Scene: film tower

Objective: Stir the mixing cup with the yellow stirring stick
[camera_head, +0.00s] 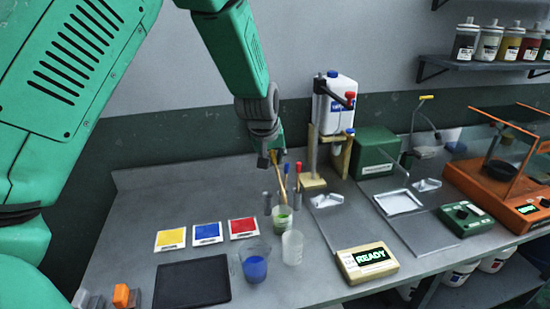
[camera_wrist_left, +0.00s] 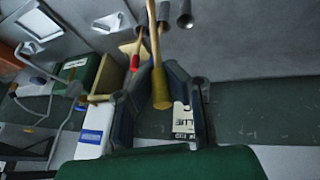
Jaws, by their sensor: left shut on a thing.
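My left gripper (camera_head: 274,156) is shut on the yellow stirring stick (camera_head: 283,187) near its upper end, above the table. In the left wrist view the yellow stick (camera_wrist_left: 160,92) sits between the fingers (camera_wrist_left: 160,100). The stick slants down to a clear cup with green contents (camera_head: 283,219), which appears to be the mixing cup. Its lower end seems to be at or inside the cup's mouth; I cannot tell how deep. A cup with blue liquid (camera_head: 255,264) and a clear, apparently empty cup (camera_head: 292,248) stand in front. My right gripper is not in view.
Blue-tipped (camera_head: 286,172) and red-tipped (camera_head: 298,171) sticks stand in grey holders close behind the cup. A READY device (camera_head: 367,262) is at the front right. Yellow (camera_head: 170,239), blue (camera_head: 206,233) and red (camera_head: 243,228) cards lie left, behind a dark pad (camera_head: 192,282).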

